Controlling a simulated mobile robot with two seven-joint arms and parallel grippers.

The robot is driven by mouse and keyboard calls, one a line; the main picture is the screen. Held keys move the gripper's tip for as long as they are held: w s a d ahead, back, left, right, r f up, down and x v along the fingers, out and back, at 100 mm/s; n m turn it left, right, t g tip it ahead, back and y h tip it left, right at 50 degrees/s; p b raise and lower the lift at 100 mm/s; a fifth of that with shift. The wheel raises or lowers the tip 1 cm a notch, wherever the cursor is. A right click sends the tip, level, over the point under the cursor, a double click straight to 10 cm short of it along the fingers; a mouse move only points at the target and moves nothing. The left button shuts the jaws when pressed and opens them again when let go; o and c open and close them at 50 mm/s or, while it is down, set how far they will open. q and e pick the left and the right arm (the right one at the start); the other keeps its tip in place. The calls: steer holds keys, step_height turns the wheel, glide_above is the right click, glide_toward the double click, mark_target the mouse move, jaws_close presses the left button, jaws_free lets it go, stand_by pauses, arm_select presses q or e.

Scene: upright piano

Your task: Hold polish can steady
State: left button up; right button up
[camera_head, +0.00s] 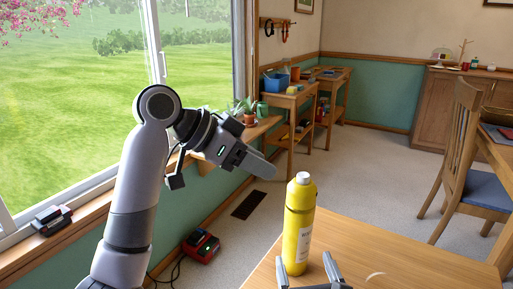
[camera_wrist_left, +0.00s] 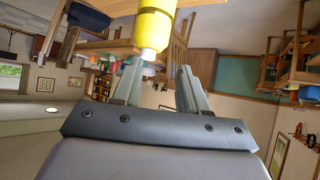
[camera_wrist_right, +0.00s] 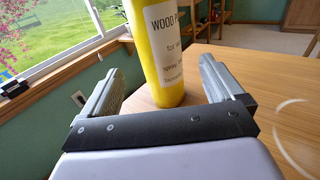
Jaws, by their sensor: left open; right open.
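The polish can (camera_head: 299,225) is a yellow cylinder with a white cap and a white label, upright near the left edge of the wooden table (camera_head: 385,250). My right gripper (camera_head: 304,262) is open at the bottom of the head view, its fingers towards the can. In the right wrist view the can (camera_wrist_right: 165,50) stands between and beyond the two fingers, with gaps on both sides. My left gripper (camera_head: 262,165) is open, above and left of the can. The left wrist view is upside down; the can's capped end (camera_wrist_left: 153,35) shows ahead of the open fingers.
A window (camera_head: 90,90) with a wooden sill lies on the left. A red device (camera_head: 202,246) sits on the floor below it. A wooden chair (camera_head: 460,160) stands at the right. Shelves with plants and a blue bin (camera_head: 276,82) are behind.

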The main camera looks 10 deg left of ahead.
mark_target(300, 249)
steer(key=shift+w, duration=0.1)
arm_select(q)
steer(key=shift+s+d+r+m+g, duration=0.1)
steer(key=shift+s+r+m, duration=0.1)
steer(key=shift+r, duration=0.35)
steer(key=shift+s+r+m+g, duration=0.1)
steer(key=shift+s+r+m, duration=0.1)
steer(key=shift+r, duration=0.3)
steer(key=shift+s+d+r+m+g, duration=0.1)
steer(key=shift+s+r+m, duration=0.1)
steer(key=shift+r, duration=0.35)
arm_select(e)
steer(key=shift+x, duration=3.5)
arm_select(q)
steer(key=shift+c, duration=0.3)
arm_select(e)
steer(key=c, duration=1.4)
arm_select(q)
jaws_close()
arm_select(e)
steer(key=shift+f, duration=0.1)
steer(key=shift+c, duration=0.2)
